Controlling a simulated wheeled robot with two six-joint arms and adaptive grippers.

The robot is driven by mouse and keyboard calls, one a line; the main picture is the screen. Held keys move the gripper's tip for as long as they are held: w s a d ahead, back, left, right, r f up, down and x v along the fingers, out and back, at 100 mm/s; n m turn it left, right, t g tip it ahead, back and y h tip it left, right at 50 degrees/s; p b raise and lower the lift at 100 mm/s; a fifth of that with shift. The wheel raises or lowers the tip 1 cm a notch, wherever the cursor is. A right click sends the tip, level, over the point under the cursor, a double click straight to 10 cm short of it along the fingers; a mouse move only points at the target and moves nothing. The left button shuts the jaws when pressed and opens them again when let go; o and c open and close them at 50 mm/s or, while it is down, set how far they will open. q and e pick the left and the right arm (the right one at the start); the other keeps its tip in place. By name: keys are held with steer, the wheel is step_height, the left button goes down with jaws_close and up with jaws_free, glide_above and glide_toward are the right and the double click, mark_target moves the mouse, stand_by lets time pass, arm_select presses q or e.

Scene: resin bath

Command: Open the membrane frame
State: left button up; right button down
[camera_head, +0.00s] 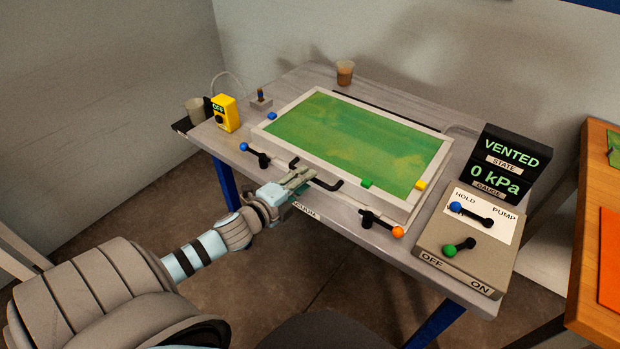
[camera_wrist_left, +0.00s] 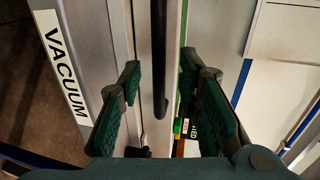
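The membrane frame (camera_head: 285,113), a pale rectangular frame around a green sheet (camera_head: 350,140), lies flat and closed on the grey table. A black bar handle (camera_head: 328,185) runs along its front edge and also shows in the left wrist view (camera_wrist_left: 160,60). My left gripper (camera_head: 299,176) is at the left end of this handle. In the left wrist view its two dark green fingers are spread, one on each side of the bar, with gaps visible. Part of the handle is hidden behind the fingers in the head view. My right gripper is not in view.
A blue-knobbed latch (camera_head: 254,155) and an orange-knobbed latch (camera_head: 383,224) flank the handle. A control box (camera_head: 440,235) and a display reading VENTED, 0 kPa (camera_head: 508,160) stand right. An orange-brown table (camera_head: 597,180) is far right.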

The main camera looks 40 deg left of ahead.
arm_select(q)
steer(key=b+x, duration=0.1)
steer(key=x, duration=0.1)
steer(key=shift+w+f, duration=0.2)
steer(key=shift+w+b, duration=0.3)
steer(key=shift+w, duration=0.1)
steer(key=shift+c, duration=0.6)
jaws_close()
